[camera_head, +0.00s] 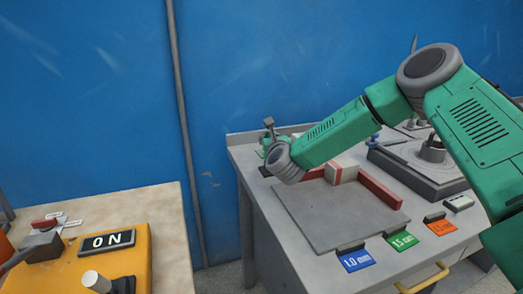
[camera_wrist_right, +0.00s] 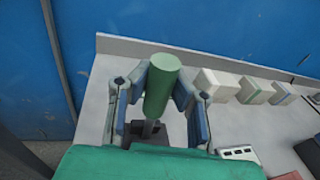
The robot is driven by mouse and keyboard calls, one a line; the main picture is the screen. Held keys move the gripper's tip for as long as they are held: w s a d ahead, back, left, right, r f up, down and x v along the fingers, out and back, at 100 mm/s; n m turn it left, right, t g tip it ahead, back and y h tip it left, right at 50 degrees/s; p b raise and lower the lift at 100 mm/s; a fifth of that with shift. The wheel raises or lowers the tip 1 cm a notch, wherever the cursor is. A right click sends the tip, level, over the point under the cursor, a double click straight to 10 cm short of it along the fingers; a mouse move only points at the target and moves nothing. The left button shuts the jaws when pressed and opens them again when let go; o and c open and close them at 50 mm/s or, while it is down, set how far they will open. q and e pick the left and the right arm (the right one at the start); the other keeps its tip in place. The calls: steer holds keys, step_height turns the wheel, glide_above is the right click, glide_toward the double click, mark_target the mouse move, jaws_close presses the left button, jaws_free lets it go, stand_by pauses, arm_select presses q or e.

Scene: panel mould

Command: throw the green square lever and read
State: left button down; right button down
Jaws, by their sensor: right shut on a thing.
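In the right wrist view a green, rounded lever handle (camera_wrist_right: 162,85) stands between the blue-grey fingers of my right gripper (camera_wrist_right: 161,88), which is shut on it. Below the handle are a dark stem and base (camera_wrist_right: 150,132). In the head view my right gripper (camera_head: 270,141) is at the back left corner of the grey table (camera_head: 250,172), mostly hidden behind my wrist. I cannot make out the lever clearly there, nor any square mark. My left gripper is not in view.
A flat grey plate (camera_head: 325,220) lies on the table, with red bars (camera_head: 378,188) behind it. Blue (camera_head: 357,261), green (camera_head: 400,241) and orange (camera_head: 440,228) thickness tags line the front. A yellow box (camera_head: 70,270) with an ON sign (camera_head: 107,241) stands at left.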

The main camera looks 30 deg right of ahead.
steer(key=d+f+m+b, duration=0.1)
steer(key=b, duration=0.2)
steer(key=s+d+f+m+y+b, duration=0.1)
steer(key=d+m+b, duration=0.1)
steer(key=b, duration=0.1)
steer(key=d+f+m+b, duration=0.1)
steer(key=d+m+b, duration=0.1)
steer(key=b, duration=0.1)
steer(key=shift+s+d+g+y, duration=0.15)
steer(key=shift+s+g+y, duration=0.15)
steer(key=shift+s+g, duration=0.1)
steer(key=shift+d+f+m+b, duration=0.1)
steer(key=shift+d+m+b, duration=0.15)
steer(key=shift+b, duration=0.2)
steer(key=c, duration=1.4)
jaws_free()
steer(key=shift+o, duration=0.2)
steer(key=shift+r+m, duration=0.25)
steer(key=shift+r, duration=0.25)
steer(key=v, duration=1.2)
steer(key=shift+d+f, duration=0.15)
steer(key=shift+f, duration=0.05)
